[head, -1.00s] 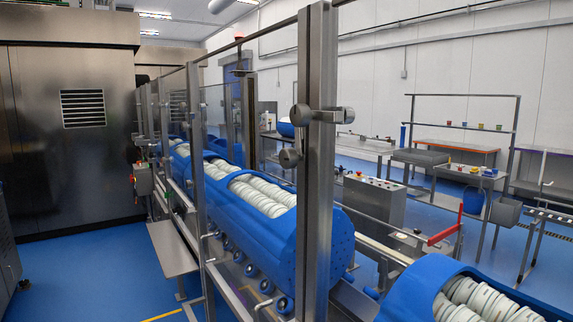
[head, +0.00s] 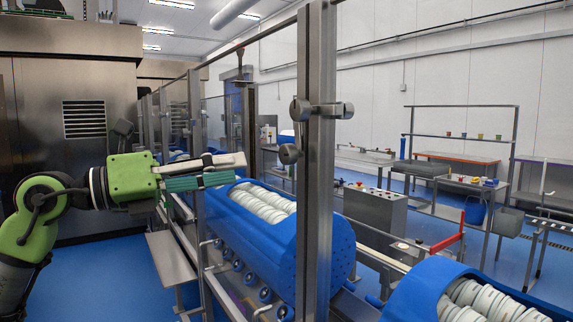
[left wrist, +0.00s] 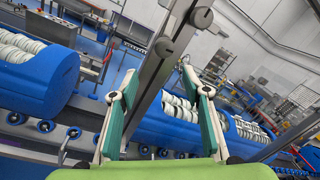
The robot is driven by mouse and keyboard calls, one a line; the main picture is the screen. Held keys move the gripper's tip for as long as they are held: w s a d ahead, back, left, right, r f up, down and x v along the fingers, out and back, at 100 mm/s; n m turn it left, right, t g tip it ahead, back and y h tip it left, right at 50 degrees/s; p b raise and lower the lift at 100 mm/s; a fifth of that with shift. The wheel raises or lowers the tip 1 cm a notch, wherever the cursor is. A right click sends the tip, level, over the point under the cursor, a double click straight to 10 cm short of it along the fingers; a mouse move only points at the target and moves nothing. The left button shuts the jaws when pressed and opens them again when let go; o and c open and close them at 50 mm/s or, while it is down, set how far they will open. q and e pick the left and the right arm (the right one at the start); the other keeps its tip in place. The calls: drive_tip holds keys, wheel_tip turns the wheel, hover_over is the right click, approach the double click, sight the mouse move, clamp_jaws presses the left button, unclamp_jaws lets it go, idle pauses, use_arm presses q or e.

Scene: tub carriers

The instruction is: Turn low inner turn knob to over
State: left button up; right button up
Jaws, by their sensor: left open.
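A steel post (head: 318,200) stands upright in the middle of the head view. It carries a clamp with a round knob (head: 300,110) on its left and another on its right (head: 345,110). A lower dark grey knob (head: 289,154) sits just below, on the post's left side. My left gripper (head: 240,168) is open and empty, left of the post and slightly below the lower knob's height, apart from it in the picture. In the left wrist view the post slants between the open fingers (left wrist: 158,80), with dark knobs (left wrist: 202,17) beyond the fingertips. My right gripper does not show.
A blue tub carrier (head: 320,240) with rows of white tubs lies behind the post, and another (head: 410,300) is at lower right. Clear guard panels and a top rail run along the line. A steel shelf (head: 168,258) juts out on the left. Blue floor (head: 100,280) is free there.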

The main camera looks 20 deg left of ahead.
sight(284, 158)
use_arm(q)
drive_tip(key=shift+m+t+y, duration=0.3)
drive_tip(key=shift+m+y, duration=0.2)
drive_tip(key=shift+y, duration=0.3)
drive_tip(key=p+x, duration=0.2)
drive_tip(key=x, duration=0.1)
drive_tip(key=r+p+x, duration=0.1)
drive_tip(key=p+x, duration=0.1)
drive_tip(key=x, duration=0.2)
drive_tip(key=d+p+x, duration=0.1)
drive_tip(key=x, duration=0.2)
drive_tip(key=shift+s+d+r+p, duration=0.15)
drive_tip(key=shift+s+r+p, duration=0.1)
drive_tip(key=shift+r+p, duration=0.15)
drive_tip(key=shift+w+d+f, duration=0.1)
drive_tip(key=shift+w+d, duration=0.35)
drive_tip(key=shift+w, duration=0.05)
drive_tip(key=c, duration=1.1)
